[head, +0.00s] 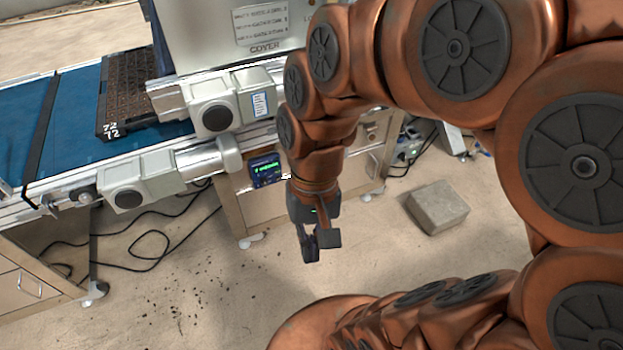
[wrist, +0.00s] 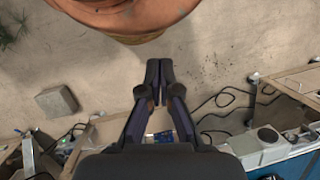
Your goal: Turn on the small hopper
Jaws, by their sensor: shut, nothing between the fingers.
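A small control box with a lit blue-green display (head: 265,170) sits on the front of the seeder's frame in the head view. No part that I can clearly name as the small hopper shows. A large pale housing marked "COVER" (head: 210,35) stands above the belt, cut off by the top edge and partly hidden by my arm. My gripper (head: 310,250) points down in front of the machine, right of and lower in the picture than the display. It is shut and empty. In the wrist view its fingertips (wrist: 159,75) meet over bare floor.
A blue conveyor belt (head: 25,140) carries a black cell tray (head: 128,85) at left. Two grey motor boxes (head: 140,180) jut from its rail. A grey block (head: 437,208) lies on the floor at right. Black cables (head: 150,250) trail below the machine. Open floor lies in front.

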